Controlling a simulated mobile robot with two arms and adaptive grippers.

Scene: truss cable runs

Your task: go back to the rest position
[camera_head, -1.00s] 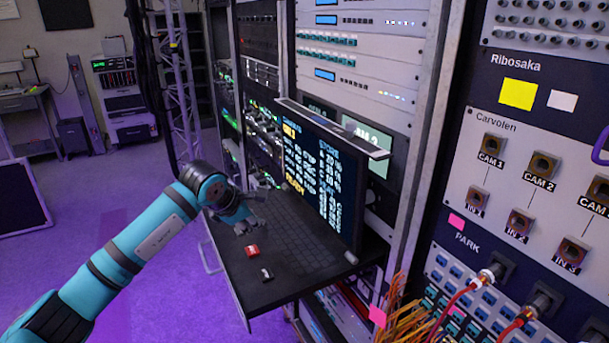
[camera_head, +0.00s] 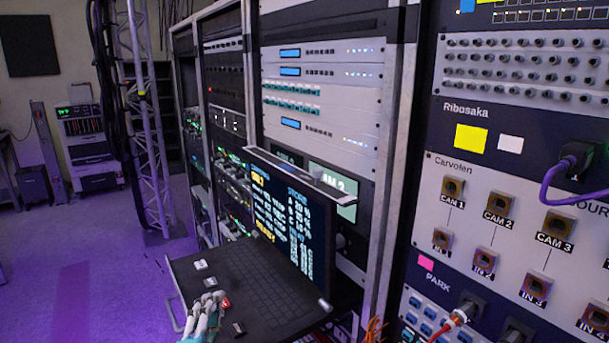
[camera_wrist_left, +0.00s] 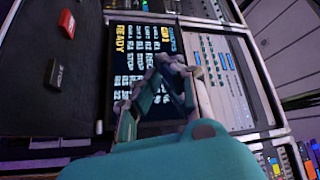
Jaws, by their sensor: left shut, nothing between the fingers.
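My left gripper (camera_head: 210,304) is at the bottom of the head view, over the near left part of the pull-out keyboard shelf (camera_head: 262,287). It is shut with nothing between its fingers. In the left wrist view the closed fingers (camera_wrist_left: 168,66) show in front of the lit screen. A small red block (camera_head: 225,304) lies on the shelf beside the fingers, and it also shows in the left wrist view (camera_wrist_left: 66,22). My right gripper is not in view.
The lit screen (camera_head: 283,228) stands upright at the back of the shelf. A patch panel (camera_head: 498,222) with CAM and IN sockets and a purple cable (camera_head: 562,180) is at the right. A truss (camera_head: 146,130) stands at the left, with open purple floor in front.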

